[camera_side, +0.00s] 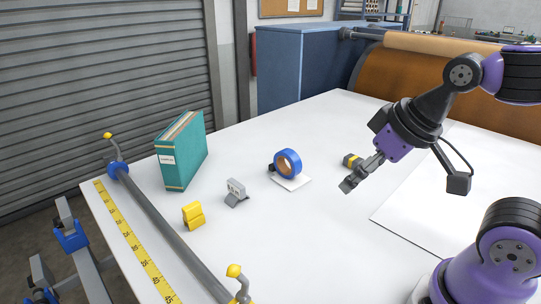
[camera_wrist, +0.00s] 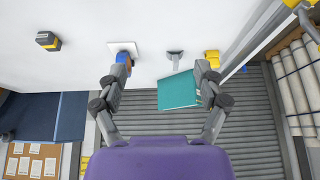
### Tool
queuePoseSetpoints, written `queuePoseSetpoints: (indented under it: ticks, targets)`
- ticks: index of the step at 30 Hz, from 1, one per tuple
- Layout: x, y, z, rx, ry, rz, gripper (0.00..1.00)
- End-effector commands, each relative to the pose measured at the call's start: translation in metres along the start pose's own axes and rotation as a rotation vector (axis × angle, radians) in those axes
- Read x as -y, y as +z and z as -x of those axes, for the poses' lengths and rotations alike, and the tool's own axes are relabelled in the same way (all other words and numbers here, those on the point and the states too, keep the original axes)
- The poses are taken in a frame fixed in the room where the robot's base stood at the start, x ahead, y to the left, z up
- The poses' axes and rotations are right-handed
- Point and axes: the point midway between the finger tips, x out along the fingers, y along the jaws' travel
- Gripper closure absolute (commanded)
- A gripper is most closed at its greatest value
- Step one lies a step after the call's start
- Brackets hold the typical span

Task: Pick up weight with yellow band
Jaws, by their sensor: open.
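The weight with the yellow band (camera_side: 352,161) is a small dark block on the white table, just behind my gripper in the side view. In the wrist view the weight (camera_wrist: 47,41) is at the upper left, well left of both fingers. My gripper (camera_side: 350,184) is above the table, angled down to the left; its height above the surface is hard to judge. In the wrist view my gripper (camera_wrist: 162,66) has its two fingers wide apart with nothing held between them. The weight is apart from the fingers and unheld.
A blue tape roll (camera_side: 287,163) stands on a white card left of the weight. Further left are a grey block (camera_side: 236,191), a yellow block (camera_side: 193,215) and a teal binder (camera_side: 181,150). A grey bar (camera_side: 165,219) runs along the table edge. The table's middle front is clear.

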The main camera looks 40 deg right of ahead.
Motion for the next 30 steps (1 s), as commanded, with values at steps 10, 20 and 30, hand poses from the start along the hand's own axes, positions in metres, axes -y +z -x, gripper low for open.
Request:
queuePoseSetpoints:
  ticks: [10, 20, 30]
  targets:
    - [-0.074, -0.078, -0.023, 0.068, 0.039, -0.025, 0.19]
    - [-0.246, -0.093, -0.091, 0.104, 0.035, -0.055, 0.19]
    - [-0.306, -0.066, -0.128, 0.099, 0.025, -0.062, 0.19]
